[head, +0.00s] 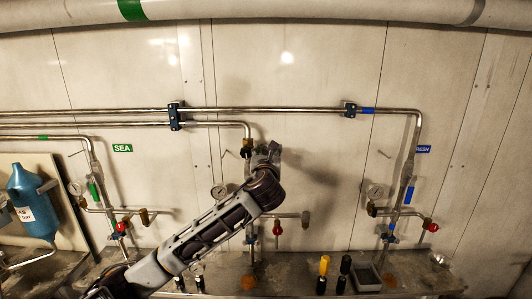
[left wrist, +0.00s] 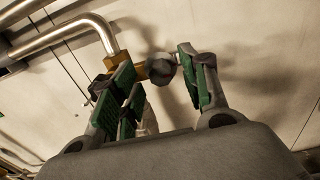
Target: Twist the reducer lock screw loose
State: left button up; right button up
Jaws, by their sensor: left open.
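The reducer (head: 247,143) is a brass fitting at the end of the middle steel pipe, on the back wall. In the left wrist view its brass body (left wrist: 138,69) sits below the pipe bend. A dark grey round knob, which looks like the lock screw (left wrist: 161,69), sticks out from the brass. My left gripper (head: 270,152) is raised beside the reducer. In the left wrist view the gripper (left wrist: 158,62) is open, its green-padded fingers on either side of the knob. A gap shows between the knob and the right finger; contact on the left is unclear. My right gripper is out of view.
Steel pipes (head: 300,109) run along the wall above. Gauges, such as the middle gauge (head: 218,191), and red-handled valves are below. A blue bottle (head: 35,203) hangs at the left. Yellow and black-handled tools (head: 323,268) and a grey tray (head: 367,277) are on the counter.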

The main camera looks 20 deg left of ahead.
pick_arm(q)
jog(key=shift+w+a, duration=0.1)
jog(key=shift+w, duration=0.25)
jog(key=shift+c, duration=0.4)
grip_shut()
